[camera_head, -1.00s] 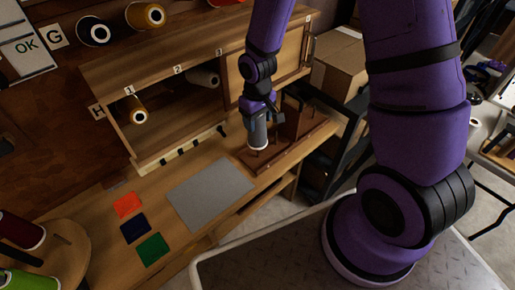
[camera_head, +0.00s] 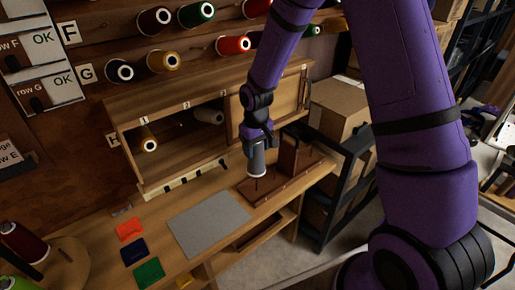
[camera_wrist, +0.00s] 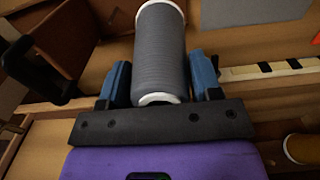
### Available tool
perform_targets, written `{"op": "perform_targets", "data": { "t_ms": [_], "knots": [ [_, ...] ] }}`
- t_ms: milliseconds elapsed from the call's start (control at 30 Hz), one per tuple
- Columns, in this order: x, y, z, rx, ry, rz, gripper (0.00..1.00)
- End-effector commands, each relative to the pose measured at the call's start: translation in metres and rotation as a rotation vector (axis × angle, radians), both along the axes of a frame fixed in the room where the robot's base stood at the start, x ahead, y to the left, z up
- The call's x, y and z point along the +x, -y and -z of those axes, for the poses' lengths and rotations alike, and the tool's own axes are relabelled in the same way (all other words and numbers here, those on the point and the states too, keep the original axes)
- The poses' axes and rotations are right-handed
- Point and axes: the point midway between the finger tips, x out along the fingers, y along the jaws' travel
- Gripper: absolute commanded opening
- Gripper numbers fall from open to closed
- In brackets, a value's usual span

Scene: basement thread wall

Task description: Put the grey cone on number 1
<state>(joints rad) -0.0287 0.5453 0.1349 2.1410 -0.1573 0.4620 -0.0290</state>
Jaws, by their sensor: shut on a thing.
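My gripper (camera_head: 258,138) is shut on the grey cone (camera_head: 257,162) and holds it upright above a wooden peg board (camera_head: 285,185). A thin peg shows just below the cone; I cannot tell whether the cone is clear of it. In the wrist view the grey cone (camera_wrist: 160,52), with white ends, sits between the blue finger pads (camera_wrist: 160,85). A gold cone (camera_head: 149,145) lies in the cabinet below that label.
A sliding door (camera_head: 272,100) covers the cabinet's right part. A grey mat (camera_head: 208,222) and orange, blue and green squares lie on the bench. Thread cones hang on the wall above.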

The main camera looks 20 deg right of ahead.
Motion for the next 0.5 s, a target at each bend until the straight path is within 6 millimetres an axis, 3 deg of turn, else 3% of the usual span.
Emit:
{"op": "perform_targets", "data": {
  "t_ms": [500],
  "knots": [
    [-0.001,0.0,0.045,-0.001,-0.002,-0.001,0.38]
  ]
}}
